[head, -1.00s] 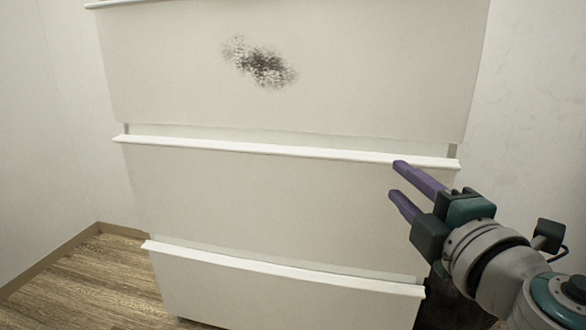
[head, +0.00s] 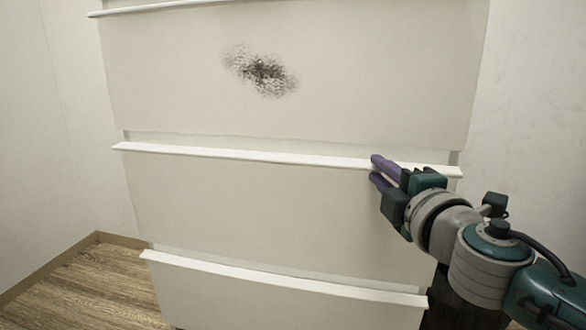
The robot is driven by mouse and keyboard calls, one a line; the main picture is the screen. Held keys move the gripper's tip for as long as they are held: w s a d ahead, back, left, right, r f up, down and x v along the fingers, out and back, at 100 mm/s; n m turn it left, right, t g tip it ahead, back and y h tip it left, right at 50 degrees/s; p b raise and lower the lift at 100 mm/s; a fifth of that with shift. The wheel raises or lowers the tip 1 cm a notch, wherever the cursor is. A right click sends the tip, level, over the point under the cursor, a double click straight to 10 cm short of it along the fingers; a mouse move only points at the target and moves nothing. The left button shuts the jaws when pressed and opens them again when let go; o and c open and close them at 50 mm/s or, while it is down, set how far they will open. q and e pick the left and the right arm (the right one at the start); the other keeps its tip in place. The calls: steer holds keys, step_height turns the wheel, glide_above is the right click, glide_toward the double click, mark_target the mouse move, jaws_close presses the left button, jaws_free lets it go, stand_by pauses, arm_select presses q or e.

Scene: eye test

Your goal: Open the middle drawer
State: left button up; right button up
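The white drawer unit shows three fronts. The middle drawer (head: 250,205) has a long white lip handle (head: 250,155) along its top edge, and it looks shut. My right gripper (head: 374,169) is at the right part of this handle, its purple fingers pointing at the drawer front. The fingers look parted, one near the lip's height and one lower. I cannot tell whether they touch the lip. The gripper hides a short stretch of the handle. My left gripper is not in view.
The upper drawer front (head: 180,80) carries a dark smudge (head: 260,70). The bottom drawer (head: 250,302) has its own white lip (head: 270,277). Pale walls stand on both sides. Wooden floor (head: 85,285) is clear at the lower left.

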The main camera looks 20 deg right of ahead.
jaws_close()
stand_by(1.0)
